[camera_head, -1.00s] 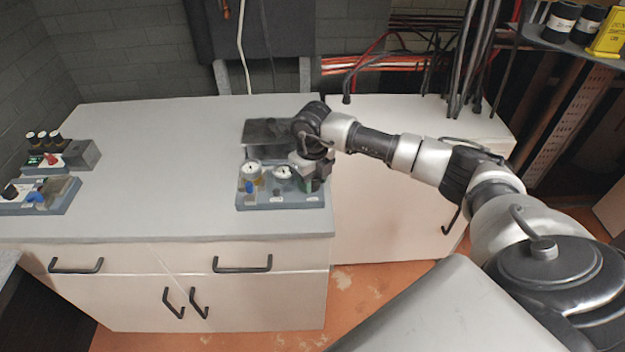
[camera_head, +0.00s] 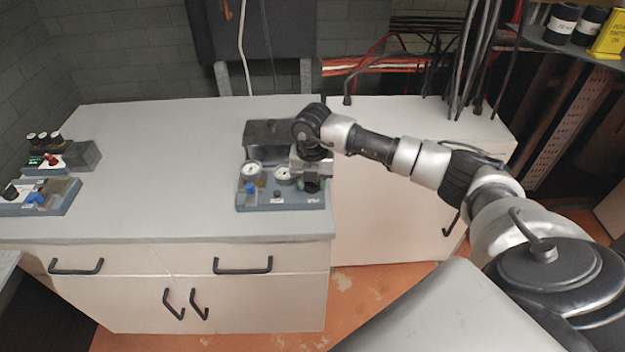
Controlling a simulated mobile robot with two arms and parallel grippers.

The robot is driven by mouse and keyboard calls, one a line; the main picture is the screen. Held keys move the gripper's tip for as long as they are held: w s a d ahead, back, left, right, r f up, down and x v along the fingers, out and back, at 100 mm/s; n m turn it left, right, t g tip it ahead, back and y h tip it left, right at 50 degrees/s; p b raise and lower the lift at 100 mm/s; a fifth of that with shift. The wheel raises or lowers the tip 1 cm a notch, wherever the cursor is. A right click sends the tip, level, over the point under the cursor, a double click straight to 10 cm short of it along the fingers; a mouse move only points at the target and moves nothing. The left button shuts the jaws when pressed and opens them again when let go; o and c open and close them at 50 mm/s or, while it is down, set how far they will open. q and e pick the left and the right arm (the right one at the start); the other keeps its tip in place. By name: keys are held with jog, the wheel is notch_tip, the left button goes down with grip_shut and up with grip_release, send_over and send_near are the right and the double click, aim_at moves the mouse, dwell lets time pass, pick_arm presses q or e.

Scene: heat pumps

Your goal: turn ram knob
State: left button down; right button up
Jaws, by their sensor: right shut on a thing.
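A grey heat pump panel (camera_head: 280,205) with two round white gauges and a blue knob (camera_head: 251,188) sits near the right front of the counter. My right gripper (camera_head: 312,183) is over the panel's right end, pointing down and shut on a small knob there. The gripper and wrist hide most of that knob; a bit of green shows beside the fingers. A small dark knob (camera_head: 277,194) stands on the panel's middle, to the left of the gripper. My left gripper is not in view.
A dark box (camera_head: 268,132) stands behind the panel. Two more device panels (camera_head: 40,196) are at the counter's left end. The middle of the counter (camera_head: 165,165) is clear. A lower white cabinet (camera_head: 390,215) stands to the right, under my arm.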

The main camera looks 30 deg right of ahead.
jog(key=shift+r+m, duration=0.1)
jog(key=shift+m, duration=0.3)
jog(key=o, duration=0.9)
notch_tip(320, 180, up, 11)
jog(key=shift+f+b, duration=0.1)
jog(key=shift+b, duration=0.75)
